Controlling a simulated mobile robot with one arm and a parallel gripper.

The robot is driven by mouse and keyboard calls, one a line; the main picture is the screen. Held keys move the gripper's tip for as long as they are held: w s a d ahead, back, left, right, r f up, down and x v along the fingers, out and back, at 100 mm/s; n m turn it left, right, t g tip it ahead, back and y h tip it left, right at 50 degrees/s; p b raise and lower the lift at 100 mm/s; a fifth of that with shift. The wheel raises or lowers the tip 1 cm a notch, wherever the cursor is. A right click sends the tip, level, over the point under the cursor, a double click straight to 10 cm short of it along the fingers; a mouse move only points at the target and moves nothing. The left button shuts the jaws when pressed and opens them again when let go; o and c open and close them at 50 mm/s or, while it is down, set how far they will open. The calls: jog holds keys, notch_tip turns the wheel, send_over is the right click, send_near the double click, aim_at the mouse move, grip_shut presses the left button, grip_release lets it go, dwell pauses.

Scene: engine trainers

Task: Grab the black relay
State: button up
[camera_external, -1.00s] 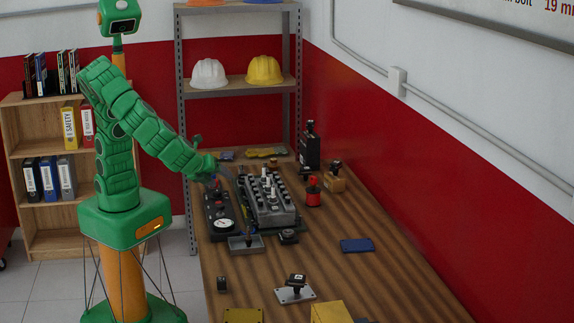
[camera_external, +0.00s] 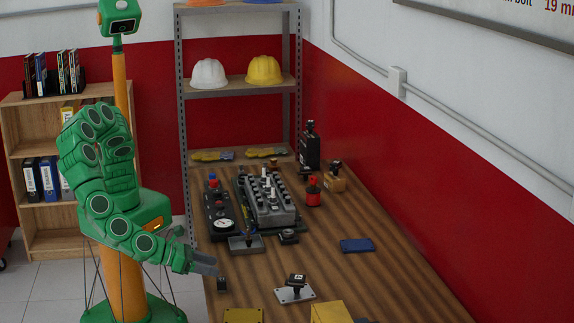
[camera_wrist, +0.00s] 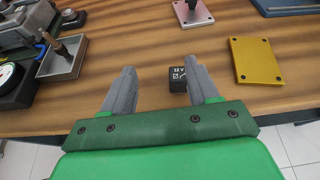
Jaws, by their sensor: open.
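The black relay (camera_external: 222,284) is a small black cube near the front left edge of the wooden workbench. In the wrist view the black relay (camera_wrist: 177,79) shows pale markings on its face and lies between my fingers, closer to the right one, which hides part of its right side. My gripper (camera_external: 208,266) is at the bench's left edge, just above and beside the relay. In the wrist view my gripper (camera_wrist: 162,85) is open, with its two grey fingers apart and nothing held.
A yellow plate (camera_wrist: 257,60) lies right of the relay. A metal plate with a black knob (camera_external: 295,289) sits further right. A grey tray (camera_external: 246,243) and the engine trainer (camera_external: 268,199) stand further back. Bare wood surrounds the relay.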

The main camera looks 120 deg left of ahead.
aim_at(228, 291)
jog(key=shift+m+t+h, duration=0.3)
jog(key=shift+m+h, duration=0.1)
jog(key=shift+m, duration=0.3)
jog(key=shift+w+a+f, duration=0.2)
jog(key=shift+w+f, duration=0.85)
jog(key=shift+f, duration=0.2)
jog(key=shift+w+a+f, duration=0.2)
jog(key=shift+w+f, duration=0.85)
jog(key=shift+f, duration=0.2)
jog(key=shift+x, duration=0.8)
jog(key=c, duration=1)
jog(key=shift+r, duration=0.15)
jog(key=shift+c, duration=0.2)
